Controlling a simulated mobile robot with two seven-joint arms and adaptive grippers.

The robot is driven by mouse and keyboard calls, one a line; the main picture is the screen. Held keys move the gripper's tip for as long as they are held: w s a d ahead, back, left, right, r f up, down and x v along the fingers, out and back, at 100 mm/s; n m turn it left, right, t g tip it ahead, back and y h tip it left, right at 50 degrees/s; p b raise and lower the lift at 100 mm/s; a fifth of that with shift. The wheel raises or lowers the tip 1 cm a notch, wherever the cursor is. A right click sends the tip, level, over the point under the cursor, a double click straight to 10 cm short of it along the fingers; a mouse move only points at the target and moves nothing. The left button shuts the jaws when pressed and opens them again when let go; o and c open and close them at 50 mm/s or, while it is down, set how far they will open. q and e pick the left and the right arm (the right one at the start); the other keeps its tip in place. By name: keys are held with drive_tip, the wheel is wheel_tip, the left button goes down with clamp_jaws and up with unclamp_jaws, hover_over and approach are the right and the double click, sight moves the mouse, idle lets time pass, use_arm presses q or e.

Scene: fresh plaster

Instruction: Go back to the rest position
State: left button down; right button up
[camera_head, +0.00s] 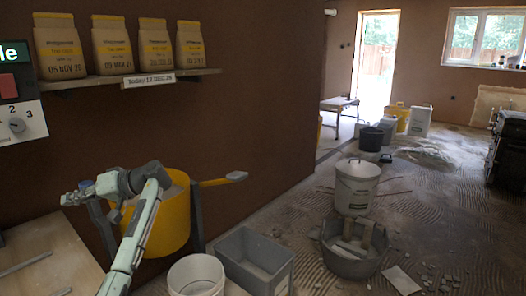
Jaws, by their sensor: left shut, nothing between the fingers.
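My left arm rises from the bottom left, in front of a yellow tub (170,232). Its wrist bends left, and my left gripper (70,198) points left, above the pale board at the lower left. The gripper is shut and holds nothing. It is apart from the shelf above it. My arm hides part of the tub's left side. My right gripper is not in view.
A shelf (125,79) holds several paper bags. A control panel (18,95) is at the left edge. A yellow-handled tool (222,180) sticks out right of the tub. A white bucket (196,275), grey crate (254,262), lidded bucket (356,188) and metal tub (352,262) stand on the floor.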

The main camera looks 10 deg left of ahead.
use_arm(q)
drive_tip(key=w+d+f+m+t+h, duration=0.3)
drive_tip(key=w+d+f+m+t, duration=0.4)
drive_tip(key=w+f+m+t, duration=0.3)
drive_tip(key=w+d+f+m+t+h, duration=0.1)
drive_tip(key=w+d+f+t+h, duration=0.1)
drive_tip(key=w+d+f+h, duration=0.3)
drive_tip(key=w+d+f+m+t+h, duration=0.1)
drive_tip(key=w+d+f+m+h, duration=0.2)
drive_tip(key=d, duration=0.5)
drive_tip(key=s+d+f+g+h, duration=0.1)
drive_tip(key=s+d+f, duration=0.2)
drive_tip(key=s+f, duration=0.65)
drive_tip(key=s+d+f+g, duration=0.2)
drive_tip(key=s+d+f, duration=0.2)
drive_tip(key=s+f, duration=0.55)
drive_tip(key=s+d+f+g, duration=0.1)
drive_tip(key=s+d+f, duration=0.1)
drive_tip(key=s, duration=0.6)
drive_tip(key=s+d+f+g+h, duration=0.1)
drive_tip(key=s+f, duration=0.3)
drive_tip(key=s, duration=0.3)
drive_tip(key=s+d+f+g, duration=0.1)
drive_tip(key=s+f, duration=0.3)
drive_tip(key=s, duration=0.4)
drive_tip(key=shift+s+d+h, duration=0.3)
drive_tip(key=shift+s+d, duration=0.05)
drive_tip(key=shift+d, duration=0.5)
